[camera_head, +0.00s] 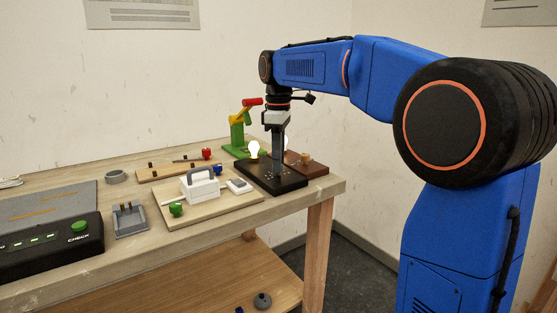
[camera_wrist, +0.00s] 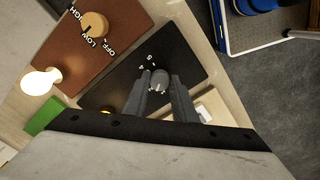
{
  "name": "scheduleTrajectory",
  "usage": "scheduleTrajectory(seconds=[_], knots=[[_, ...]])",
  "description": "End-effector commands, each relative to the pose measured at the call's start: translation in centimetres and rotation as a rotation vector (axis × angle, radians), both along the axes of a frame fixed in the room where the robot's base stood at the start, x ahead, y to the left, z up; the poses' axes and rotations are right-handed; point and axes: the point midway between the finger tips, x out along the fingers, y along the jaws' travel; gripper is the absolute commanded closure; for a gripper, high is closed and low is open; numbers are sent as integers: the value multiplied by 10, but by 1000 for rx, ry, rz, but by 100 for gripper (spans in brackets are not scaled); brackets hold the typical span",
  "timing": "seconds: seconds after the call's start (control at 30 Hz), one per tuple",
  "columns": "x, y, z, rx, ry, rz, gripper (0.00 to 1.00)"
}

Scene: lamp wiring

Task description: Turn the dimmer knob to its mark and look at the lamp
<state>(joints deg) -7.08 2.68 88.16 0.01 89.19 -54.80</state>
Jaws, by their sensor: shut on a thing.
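My gripper (camera_wrist: 159,86) is shut on this knob, one finger on each side. In the head view my gripper (camera_head: 277,172) points straight down onto the black board (camera_head: 258,176), and the knob is hidden there. A lit bulb (camera_head: 253,149) glows at the board's back left. In the wrist view only a yellow glow shows near that edge. The knob's mark cannot be made out clearly.
A brown board (camera_head: 312,168) beside it carries a wooden knob (camera_wrist: 95,24) lettered OFF, LOW, HIGH and another lit bulb (camera_wrist: 40,81). A green stand (camera_head: 237,138) is behind. A white box with a handle (camera_head: 200,188) stands to the left. The table's right edge is close.

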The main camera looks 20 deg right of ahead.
Motion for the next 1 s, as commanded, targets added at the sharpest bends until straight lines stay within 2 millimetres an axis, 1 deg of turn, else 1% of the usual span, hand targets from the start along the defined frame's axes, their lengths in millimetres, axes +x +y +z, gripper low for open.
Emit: scheduleTrajectory(seconds=[1.0], knots=[[0,1,1,0,-2,-964,98]])
